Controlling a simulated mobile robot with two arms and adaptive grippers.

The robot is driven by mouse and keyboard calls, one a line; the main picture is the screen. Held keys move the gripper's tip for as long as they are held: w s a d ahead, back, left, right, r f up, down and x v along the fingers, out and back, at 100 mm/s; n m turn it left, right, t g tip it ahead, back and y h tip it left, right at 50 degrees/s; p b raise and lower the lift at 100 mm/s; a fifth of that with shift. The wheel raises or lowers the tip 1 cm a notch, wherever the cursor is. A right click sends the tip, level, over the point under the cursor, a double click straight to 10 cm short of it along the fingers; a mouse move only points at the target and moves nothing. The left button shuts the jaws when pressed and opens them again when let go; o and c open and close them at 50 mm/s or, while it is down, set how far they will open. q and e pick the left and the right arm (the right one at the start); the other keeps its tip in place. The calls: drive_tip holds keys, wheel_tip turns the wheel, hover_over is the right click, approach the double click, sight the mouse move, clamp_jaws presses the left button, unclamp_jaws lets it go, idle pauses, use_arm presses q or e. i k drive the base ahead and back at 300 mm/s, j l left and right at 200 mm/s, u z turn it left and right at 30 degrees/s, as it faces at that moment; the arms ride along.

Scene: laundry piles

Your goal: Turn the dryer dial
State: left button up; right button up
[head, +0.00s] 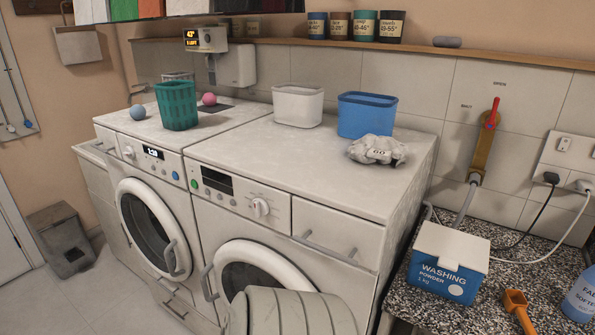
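Two white front-loading machines stand side by side. The right machine (330,190) has a white dial with a red mark (260,208), a dark display (217,181) and a green button (194,183). The left machine (150,185) has a lit display (153,153) and a white dial (128,152). I cannot tell from labels which one is the dryer. Both round doors look shut. Neither gripper shows in the head view.
A pale ribbed shape (290,312) partly hides the right machine's door. Teal (177,105), white (297,105) and blue (367,115) baskets and a grey crumpled item (377,150) stand on top. A washing powder box (448,262) sits on the speckled counter, right.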

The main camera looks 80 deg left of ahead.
sight(129, 151)
drive_tip(key=u, duration=3.55)
